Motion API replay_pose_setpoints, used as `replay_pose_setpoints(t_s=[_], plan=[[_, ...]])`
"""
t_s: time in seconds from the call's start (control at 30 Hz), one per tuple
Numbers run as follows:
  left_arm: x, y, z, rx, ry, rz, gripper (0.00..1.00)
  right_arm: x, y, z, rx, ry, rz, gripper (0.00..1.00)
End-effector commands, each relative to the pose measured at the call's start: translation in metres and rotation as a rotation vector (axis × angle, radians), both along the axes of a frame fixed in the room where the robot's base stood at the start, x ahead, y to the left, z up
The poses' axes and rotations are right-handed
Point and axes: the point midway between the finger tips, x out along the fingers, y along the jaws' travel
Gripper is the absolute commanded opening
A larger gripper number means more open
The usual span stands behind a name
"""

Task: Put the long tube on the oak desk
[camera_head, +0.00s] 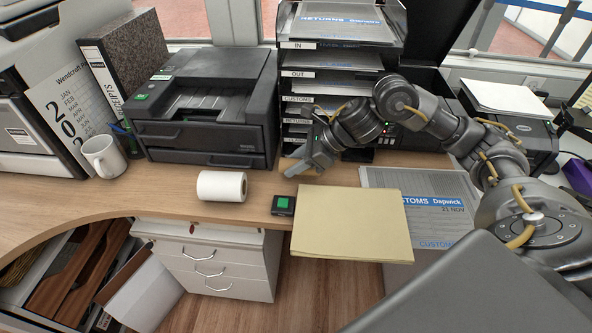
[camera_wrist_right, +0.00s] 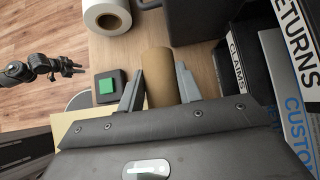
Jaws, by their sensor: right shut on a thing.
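The long tube is a brown cardboard cylinder (camera_wrist_right: 157,62) in the right wrist view, between the two fingers of my right gripper (camera_wrist_right: 158,88). In the head view my right gripper (camera_head: 303,168) is low over the oak desk (camera_head: 150,200), in front of the letter trays, and mostly hides the tube. The gripper is shut on the tube. I cannot tell whether the tube touches the desk top. My left gripper (camera_wrist_right: 76,68) shows small at the left of the right wrist view, over the floor; its jaw opening is unclear.
A paper roll (camera_head: 222,186), a black box with a green top (camera_head: 283,205) and a manila folder (camera_head: 350,222) lie near the front edge. A printer (camera_head: 205,135), a white mug (camera_head: 104,156) and stacked letter trays (camera_head: 335,68) stand behind. Bare wood lies between roll and gripper.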

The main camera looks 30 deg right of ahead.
Motion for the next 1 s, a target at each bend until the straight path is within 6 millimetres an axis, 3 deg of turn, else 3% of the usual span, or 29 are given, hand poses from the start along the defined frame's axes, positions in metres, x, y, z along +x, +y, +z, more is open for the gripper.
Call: replay_pose_setpoints(t_s=[0.1,0.2,0.67,0.7,0.8,0.87,1.0], plan=[[-0.001,0.000,-0.001,0.000,0.001,0.000,0.29,-0.002,0.000,-0.019,0.001,0.006,0.000,0.13],[-0.001,0.000,-0.001,0.000,0.002,0.000,0.29,-0.001,0.000,-0.026,0.000,0.003,0.000,0.13],[0.002,0.000,0.000,0.000,0.001,0.000,0.29,-0.001,0.000,-0.029,0.000,0.001,0.001,0.13],[0.003,0.000,0.004,0.000,-0.001,0.000,0.29,-0.001,0.000,-0.029,0.000,0.001,0.001,0.38],[0.005,-0.001,0.007,-0.002,-0.008,0.001,0.29,-0.001,0.001,-0.029,0.000,0.002,0.001,0.52],[0.005,-0.001,0.007,-0.002,-0.008,0.001,0.29,-0.001,0.001,-0.029,0.000,0.002,0.001,0.56],[0.004,-0.001,0.006,-0.001,-0.005,0.001,0.29,-0.001,0.000,-0.029,0.000,0.002,0.001,0.56]])
